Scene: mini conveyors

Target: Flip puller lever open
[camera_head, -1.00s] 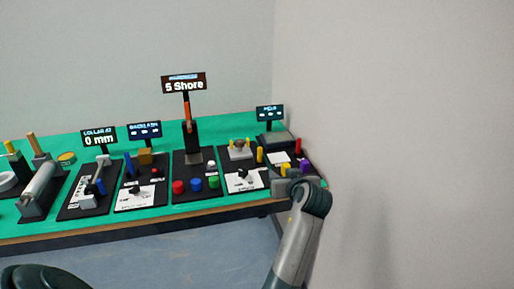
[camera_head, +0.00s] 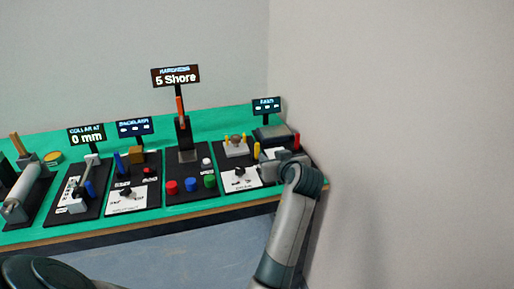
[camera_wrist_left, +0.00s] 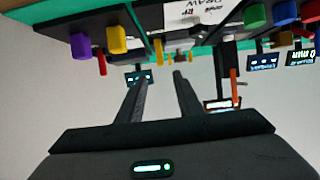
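The rightmost station has a small display, a dark box (camera_head: 272,132) and a red upright handle (camera_head: 297,140). In the left wrist view, which looks upside down, the red handle (camera_wrist_left: 102,66) hangs between a purple block (camera_wrist_left: 80,45) and a yellow block (camera_wrist_left: 117,40). I cannot tell for sure which part is the puller lever. My left gripper (camera_head: 272,155) is over the front of this station and hides part of it. In the left wrist view its fingers (camera_wrist_left: 158,84) are apart with nothing between them. My right gripper is not in view.
The neighbouring station has a grey puck (camera_head: 236,140), yellow posts and a black knob (camera_head: 239,171). Red, blue and green buttons (camera_head: 190,184) stand left of it, below a tall "5 Shore" display (camera_head: 175,77). A plain wall (camera_head: 400,120) rises close on the right.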

